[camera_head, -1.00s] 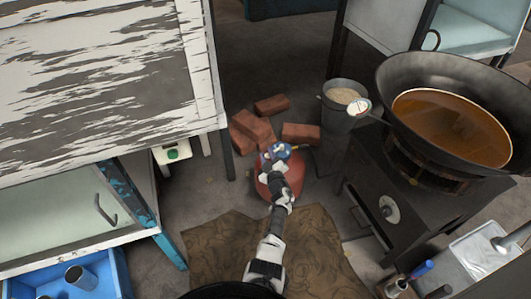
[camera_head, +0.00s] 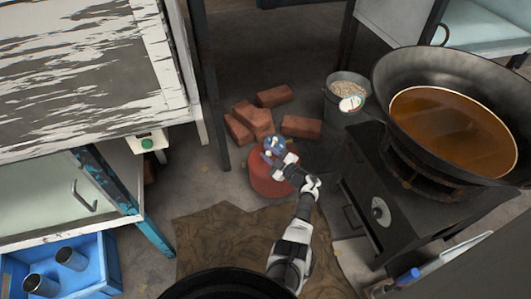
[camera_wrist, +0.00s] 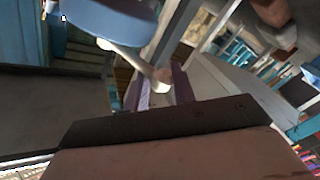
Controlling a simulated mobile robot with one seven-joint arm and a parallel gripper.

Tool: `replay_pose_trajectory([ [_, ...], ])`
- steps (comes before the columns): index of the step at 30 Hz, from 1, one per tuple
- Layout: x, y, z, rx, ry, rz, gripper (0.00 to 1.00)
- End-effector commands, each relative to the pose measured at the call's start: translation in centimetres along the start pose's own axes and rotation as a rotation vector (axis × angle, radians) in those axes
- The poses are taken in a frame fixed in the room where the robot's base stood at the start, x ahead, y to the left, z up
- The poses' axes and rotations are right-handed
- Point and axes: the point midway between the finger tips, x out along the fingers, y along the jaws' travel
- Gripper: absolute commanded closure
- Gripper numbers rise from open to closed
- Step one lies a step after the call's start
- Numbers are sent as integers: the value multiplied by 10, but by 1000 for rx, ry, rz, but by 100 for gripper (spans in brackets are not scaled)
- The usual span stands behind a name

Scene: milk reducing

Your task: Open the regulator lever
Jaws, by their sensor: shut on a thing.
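The blue regulator (camera_head: 274,145) sits on top of the red gas cylinder (camera_head: 262,178), which stands on the floor. My gripper (camera_head: 277,157) is at the regulator, reaching in from the front right. In the wrist view the regulator (camera_wrist: 112,18) is a large blue round body at the top. Its pale lever (camera_wrist: 135,58) sticks out from it, and the lever's end lies between my fingers (camera_wrist: 163,92). My gripper is shut on the lever. The head view is too small to show the lever's exact angle, and my gripper partly covers the regulator.
Several bricks (camera_head: 255,120) lie behind the cylinder. A metal bucket (camera_head: 338,104) stands at the back right. A black stove (camera_head: 378,205) bears a large wok (camera_head: 400,75) of brown liquid. A worn white table (camera_head: 90,60) and a blue crate (camera_head: 98,262) are at left. A brown mat (camera_head: 215,240) lies in front.

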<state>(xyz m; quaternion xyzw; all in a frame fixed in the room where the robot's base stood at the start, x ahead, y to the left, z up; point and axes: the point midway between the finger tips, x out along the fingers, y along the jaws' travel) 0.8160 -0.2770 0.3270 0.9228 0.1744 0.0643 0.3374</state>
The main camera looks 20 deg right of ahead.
Motion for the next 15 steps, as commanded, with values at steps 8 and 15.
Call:
replay_pose_trajectory([
  [8,-15,3,14,-2,101,-126,100],
  [15,-21,9,16,-2,181,-222,100],
])
